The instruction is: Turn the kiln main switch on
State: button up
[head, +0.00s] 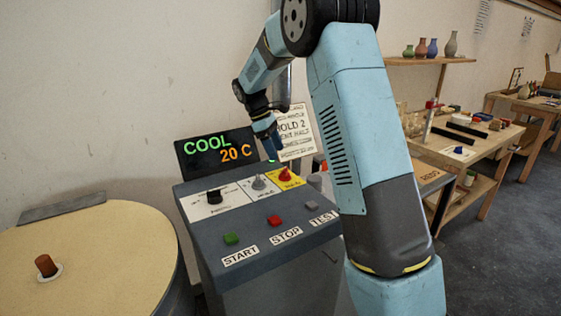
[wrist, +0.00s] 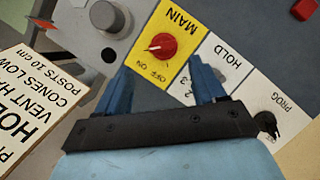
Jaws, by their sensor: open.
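The main switch is a red rotary knob (wrist: 163,46) on a yellow plate (wrist: 178,22) marked MAIN, OFF and ON. A pale pointer mark on the knob faces left in the wrist view; I cannot tell for sure which word it lines up with. In the head view the red knob (head: 285,174) sits at the back right of the grey control console (head: 210,240). My gripper (wrist: 164,82) is open and empty, its two blue fingers apart below the knob in the picture, not around it. In the head view my gripper (head: 273,148) is above and behind the knob.
Beside it are the HOLD plate (wrist: 222,58) and the PROG knob (wrist: 267,123). START (head: 231,239), STOP (head: 273,220) and TEST buttons line the front. The display (head: 215,152) reads COOL 20 C. A sign (head: 296,130) stands behind.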

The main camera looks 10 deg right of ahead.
jog(key=v, duration=0.6)
jog(key=shift+r, duration=0.2)
jog(key=shift+w+a, duration=0.1)
jog(key=s+d+r+m+t+y, duration=0.1)
jog(key=s+d+r+m, duration=0.15)
jog(key=s, duration=0.45)
jog(key=s+d+r+m+t+y, duration=0.1)
jog(key=s+r+m+t, duration=0.1)
jog(key=s+r, duration=0.35)
jog(key=s+d+r+m+t, duration=0.1)
jog(key=s+d+r+m, duration=0.1)
jog(key=s, duration=0.6)
jog(key=s+f+m+t+y, duration=0.1)
jog(key=s+f+m+t, duration=0.1)
jog(key=s, duration=0.8)
jog(key=s+d+f+m+t+y, duration=0.1)
jog(key=s+m, duration=0.3)
jog(key=s, duration=0.6)
jog(key=shift+f+t, duration=0.4)
jog(key=shift+f, duration=0.3)
